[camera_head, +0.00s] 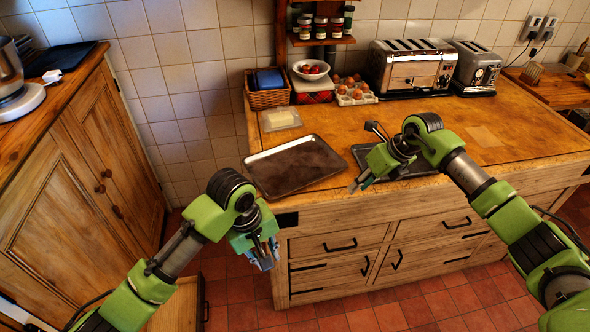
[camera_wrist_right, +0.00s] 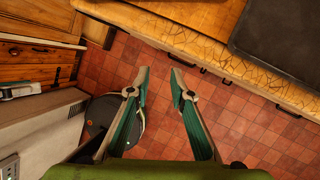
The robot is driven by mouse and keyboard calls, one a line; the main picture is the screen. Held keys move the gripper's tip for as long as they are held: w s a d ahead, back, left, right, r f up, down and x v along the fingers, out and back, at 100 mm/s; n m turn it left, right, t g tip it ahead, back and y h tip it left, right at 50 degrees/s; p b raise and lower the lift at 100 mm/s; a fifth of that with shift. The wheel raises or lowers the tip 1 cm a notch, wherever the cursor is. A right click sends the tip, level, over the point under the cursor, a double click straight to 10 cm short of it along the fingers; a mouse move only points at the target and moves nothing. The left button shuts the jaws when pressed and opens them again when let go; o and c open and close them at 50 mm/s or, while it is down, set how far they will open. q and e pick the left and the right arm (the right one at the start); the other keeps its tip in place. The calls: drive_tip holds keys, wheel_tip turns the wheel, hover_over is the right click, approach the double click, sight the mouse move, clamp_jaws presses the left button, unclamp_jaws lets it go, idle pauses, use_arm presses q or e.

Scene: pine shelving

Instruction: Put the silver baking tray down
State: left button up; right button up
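The silver baking tray (camera_head: 294,165), with a bright rim and a dark stained inside, lies on the wooden counter near its front left corner. No gripper touches it. My right gripper (camera_head: 359,184) is to the right of it, at the counter's front edge. In the right wrist view its two fingers (camera_wrist_right: 158,78) are apart with nothing between them, over the floor. My left gripper (camera_head: 267,254) hangs in front of the counter, below the silver tray, pointing down. It holds nothing that I can see, and its finger gap is unclear.
A second, dark tray (camera_head: 423,168) lies on the counter, partly behind my right arm. A butter dish (camera_head: 281,119), a basket (camera_head: 267,97), an egg carton (camera_head: 355,97) and a toaster (camera_head: 413,68) stand at the back. The counter's right part is mostly clear.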

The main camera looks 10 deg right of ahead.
drive_tip(key=v, duration=0.7)
drive_tip(key=shift+r, duration=0.35)
drive_tip(key=shift+d, duration=0.1)
